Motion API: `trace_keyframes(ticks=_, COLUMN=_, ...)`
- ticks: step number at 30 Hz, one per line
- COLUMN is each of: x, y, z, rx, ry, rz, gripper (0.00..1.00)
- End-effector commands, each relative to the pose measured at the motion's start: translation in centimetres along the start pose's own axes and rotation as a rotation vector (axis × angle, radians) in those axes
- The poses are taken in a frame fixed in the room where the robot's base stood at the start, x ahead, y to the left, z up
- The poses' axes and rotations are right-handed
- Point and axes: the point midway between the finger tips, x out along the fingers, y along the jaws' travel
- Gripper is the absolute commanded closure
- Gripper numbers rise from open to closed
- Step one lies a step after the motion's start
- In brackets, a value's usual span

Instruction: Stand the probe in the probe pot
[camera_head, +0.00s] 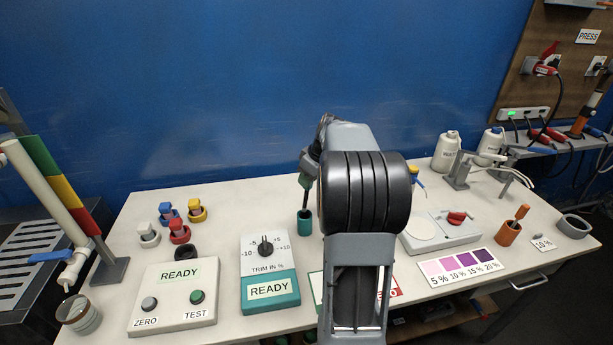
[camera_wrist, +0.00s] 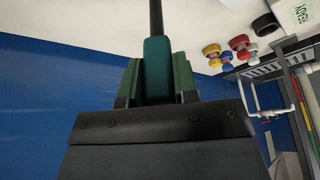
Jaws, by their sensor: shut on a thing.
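The probe has a teal handle (camera_wrist: 156,70) and a thin dark shaft (camera_wrist: 156,16). My gripper (camera_wrist: 155,85) is shut on its handle in the wrist view. In the head view, my gripper is mostly hidden behind my arm, and the probe's shaft (camera_head: 305,198) points down, close to upright. A small teal pot (camera_head: 304,226) stands on the table directly under it. The shaft's lower end meets the pot's mouth in the picture; I cannot tell whether it is inside or just above or behind.
An orange pot (camera_head: 508,234) holding an orange-handled tool stands at the right. A teal trim box (camera_head: 270,292) and a READY panel (camera_head: 172,310) are in front to the left. Coloured connectors (camera_head: 179,231) sit farther left. A white device (camera_head: 440,234) is right of my arm.

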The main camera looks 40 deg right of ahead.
Motion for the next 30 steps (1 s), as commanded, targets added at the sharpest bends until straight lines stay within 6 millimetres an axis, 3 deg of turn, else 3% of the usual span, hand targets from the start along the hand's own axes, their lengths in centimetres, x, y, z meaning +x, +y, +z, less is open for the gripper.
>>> trace_keyframes(ticks=18, x=5.3, y=0.0, z=1.8, rx=-0.002, ry=0.0, rz=-0.001, gripper=0.96)
trace_keyframes(ticks=30, x=6.6, y=0.1, z=2.3, rx=-0.002, ry=0.0, rz=-0.001, gripper=0.96)
